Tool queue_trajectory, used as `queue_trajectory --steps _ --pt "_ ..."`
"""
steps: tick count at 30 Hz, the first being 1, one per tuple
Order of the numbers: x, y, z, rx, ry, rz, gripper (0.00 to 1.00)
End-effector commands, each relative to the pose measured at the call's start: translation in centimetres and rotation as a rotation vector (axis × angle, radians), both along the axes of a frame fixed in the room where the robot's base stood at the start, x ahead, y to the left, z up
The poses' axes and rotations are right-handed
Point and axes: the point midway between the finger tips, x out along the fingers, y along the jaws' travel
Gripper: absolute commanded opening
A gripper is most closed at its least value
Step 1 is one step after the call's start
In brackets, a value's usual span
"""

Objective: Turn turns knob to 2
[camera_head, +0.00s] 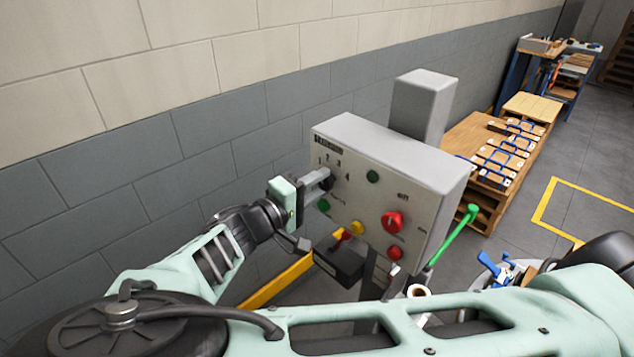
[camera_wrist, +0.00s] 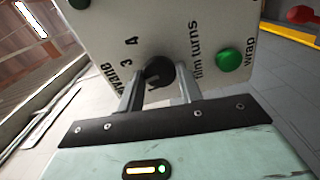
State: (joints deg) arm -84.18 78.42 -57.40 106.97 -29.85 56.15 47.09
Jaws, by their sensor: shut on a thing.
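The turns knob (camera_wrist: 158,72) is a round black dial on the grey control box (camera_head: 345,125). In the wrist view it sits between the two fingers, with "3" and "4" printed beside it and "film turns" on the other side. My gripper (camera_wrist: 160,88) is shut on the knob, one finger on each side. In the head view my gripper (camera_head: 322,179) reaches the panel's left part, just below the numbers 1 to 4. The fingers hide most of the knob there, and I cannot tell which number it points to.
Near the knob are a green button (camera_wrist: 230,60), a dark green button (camera_head: 373,176), a red knob (camera_head: 392,221) and a red button (camera_head: 394,253). A black box with a red and yellow lever (camera_head: 341,239) sits below. A grey post (camera_head: 423,103) stands behind.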

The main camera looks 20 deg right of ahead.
Motion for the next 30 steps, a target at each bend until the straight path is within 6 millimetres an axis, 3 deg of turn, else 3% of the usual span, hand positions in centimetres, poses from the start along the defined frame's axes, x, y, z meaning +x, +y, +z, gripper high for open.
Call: queue_trajectory --steps 12,29,30 --pt "0.05 0.05 -0.06 -0.080 0.183 0.002 0.13" --pt "0.02 0.06 -0.12 -0.092 0.211 0.002 0.13" --pt "0.02 0.06 -0.12 -0.092 0.211 0.002 0.38"
